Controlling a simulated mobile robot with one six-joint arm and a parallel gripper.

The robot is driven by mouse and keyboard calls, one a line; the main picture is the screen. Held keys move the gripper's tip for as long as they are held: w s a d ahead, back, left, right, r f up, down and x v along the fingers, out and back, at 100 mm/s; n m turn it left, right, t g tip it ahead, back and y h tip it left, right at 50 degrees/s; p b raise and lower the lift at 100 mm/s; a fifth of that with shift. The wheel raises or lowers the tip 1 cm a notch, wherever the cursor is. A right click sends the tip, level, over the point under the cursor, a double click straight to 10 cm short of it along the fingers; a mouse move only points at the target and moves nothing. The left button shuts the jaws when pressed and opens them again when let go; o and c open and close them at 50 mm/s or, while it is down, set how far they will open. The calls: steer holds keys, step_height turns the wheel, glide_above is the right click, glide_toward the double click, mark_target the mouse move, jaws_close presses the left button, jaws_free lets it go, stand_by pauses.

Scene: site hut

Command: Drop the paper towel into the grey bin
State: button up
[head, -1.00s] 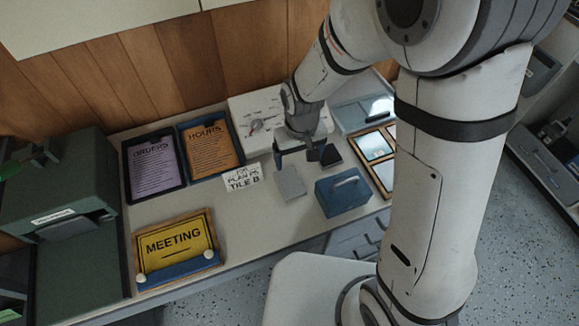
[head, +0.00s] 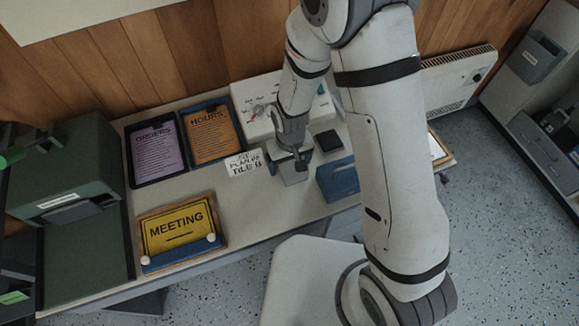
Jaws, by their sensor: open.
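I cannot make out a paper towel in the head view. No grey bin can be told for certain either. My gripper (head: 290,162) points down over the bench (head: 225,210), low above a small light grey piece (head: 292,178). Its jaws are open, and they partly hide the grey piece. I cannot tell whether they touch it. A blue box with a handle (head: 336,181) stands just right of the gripper. A white card (head: 244,163) with black lettering lies just left of it.
A black pad (head: 328,141) lies behind the blue box. Purple (head: 171,150) and orange (head: 216,134) notice boards and a yellow MEETING sign (head: 181,231) occupy the left. A green cabinet (head: 70,165) stands at far left. My arm hides part of the bench's right side.

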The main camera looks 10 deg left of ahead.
steer(key=c, duration=1.1)
steer(key=shift+c, duration=0.2)
